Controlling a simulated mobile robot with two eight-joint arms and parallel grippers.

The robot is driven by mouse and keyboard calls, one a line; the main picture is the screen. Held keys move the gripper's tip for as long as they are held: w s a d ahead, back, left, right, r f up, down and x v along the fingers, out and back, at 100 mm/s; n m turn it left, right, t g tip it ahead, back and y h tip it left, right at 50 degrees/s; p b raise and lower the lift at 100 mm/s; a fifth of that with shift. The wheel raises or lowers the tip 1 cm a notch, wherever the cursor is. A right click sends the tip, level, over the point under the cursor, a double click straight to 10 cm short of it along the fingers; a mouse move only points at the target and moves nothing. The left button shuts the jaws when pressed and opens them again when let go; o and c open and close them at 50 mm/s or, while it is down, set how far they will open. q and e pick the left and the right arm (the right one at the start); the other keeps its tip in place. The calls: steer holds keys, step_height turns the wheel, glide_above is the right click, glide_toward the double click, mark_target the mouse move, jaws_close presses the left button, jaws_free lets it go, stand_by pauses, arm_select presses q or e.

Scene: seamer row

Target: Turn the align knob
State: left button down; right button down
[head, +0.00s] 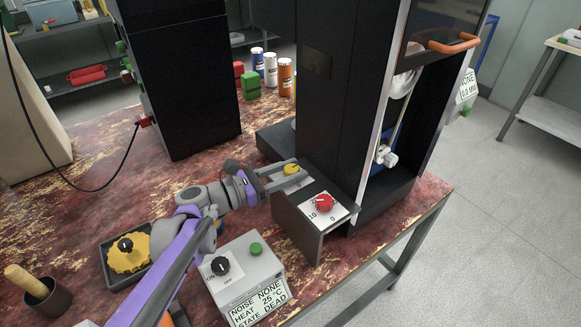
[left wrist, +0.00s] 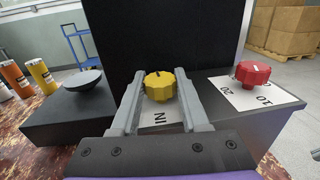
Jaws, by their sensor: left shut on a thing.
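A yellow faceted knob (head: 291,169) sits on a white label plate on the dark ledge of the tall black machine. It also shows in the left wrist view (left wrist: 160,86), with a dark mark on its top. My left gripper (head: 286,177) reaches in from the left, with one finger on each side of the yellow knob, shut on it. In the left wrist view my left gripper (left wrist: 159,92) frames the knob. The label beneath is partly hidden, so I cannot read its full name. My right gripper is not in view.
A red knob (head: 324,203) stands on its own plate close by, right of the yellow one. Several bottles (head: 270,70) stand behind.

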arm_select(q)
steer(key=shift+n+t+y, duration=0.5)
steer(key=shift+n+t, duration=0.1)
steer(key=shift+t, duration=0.2)
steer(key=shift+c, duration=2.1)
jaws_free()
steer(key=p+v, duration=0.2)
steer(key=v, duration=0.8)
steer(key=shift+s+a, duration=0.25)
steer(key=shift+a, duration=0.1)
